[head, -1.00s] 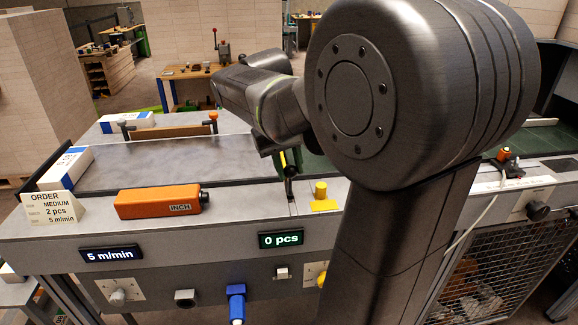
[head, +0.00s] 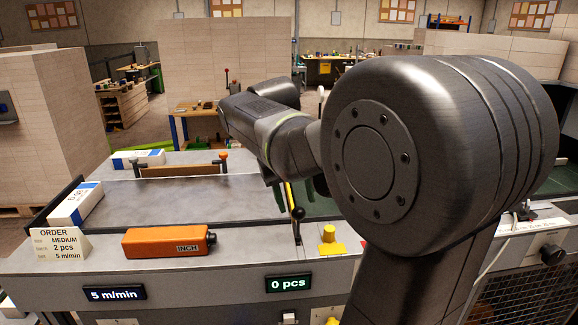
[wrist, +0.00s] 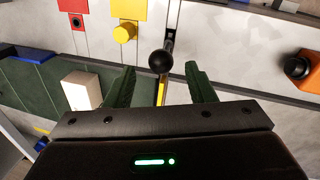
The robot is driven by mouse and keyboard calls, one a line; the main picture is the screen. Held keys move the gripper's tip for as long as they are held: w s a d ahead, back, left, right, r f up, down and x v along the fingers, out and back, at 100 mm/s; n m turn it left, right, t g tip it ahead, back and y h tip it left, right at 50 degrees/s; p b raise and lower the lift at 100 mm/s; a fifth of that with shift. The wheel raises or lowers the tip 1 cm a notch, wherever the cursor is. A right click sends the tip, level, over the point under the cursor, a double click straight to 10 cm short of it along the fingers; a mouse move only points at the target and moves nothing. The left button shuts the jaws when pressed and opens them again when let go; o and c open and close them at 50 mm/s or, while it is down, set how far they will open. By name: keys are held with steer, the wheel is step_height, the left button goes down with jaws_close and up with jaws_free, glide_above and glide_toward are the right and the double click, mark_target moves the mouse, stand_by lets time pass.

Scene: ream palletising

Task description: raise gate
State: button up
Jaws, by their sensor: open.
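A lever with a black ball knob (head: 298,213) stands at the near edge of the conveyor bed; the knob (wrist: 161,61) also shows in the wrist view. A yellow strip (wrist: 161,92) runs from near the knob toward my gripper. I cannot tell if the strip is the gate itself. My gripper (wrist: 160,67) is open, with its two dark green fingers apart. The knob appears between or just beyond the fingertips, with a visible gap to each finger. In the head view my arm partly hides the gripper and the area behind the lever.
An orange INCH pendant (head: 168,243) lies left of the lever, and a yellow button (head: 329,234) stands to its right. White-and-blue reams (head: 76,204) lie on the left of the bed. A wooden bar (head: 180,170) crosses the bed's back. The bed's middle is clear.

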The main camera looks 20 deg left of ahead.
mark_target(297, 208)
step_height(297, 208, up, 11)
steer(key=s+a, duration=0.1)
steer(key=shift+s+a, duration=0.25)
steer(key=shift+a, duration=0.05)
steer(key=f, duration=0.4)
steer(key=w+d+f, duration=0.1)
steer(key=f, duration=0.4)
steer(key=d+f, duration=0.1)
steer(key=f, duration=0.3)
steer(key=shift+w+f, duration=0.35)
steer(key=shift+w, duration=0.05)
steer(key=shift+f+b, duration=0.3)
steer(key=shift+f, duration=0.05)
steer(key=shift+r, duration=0.1)
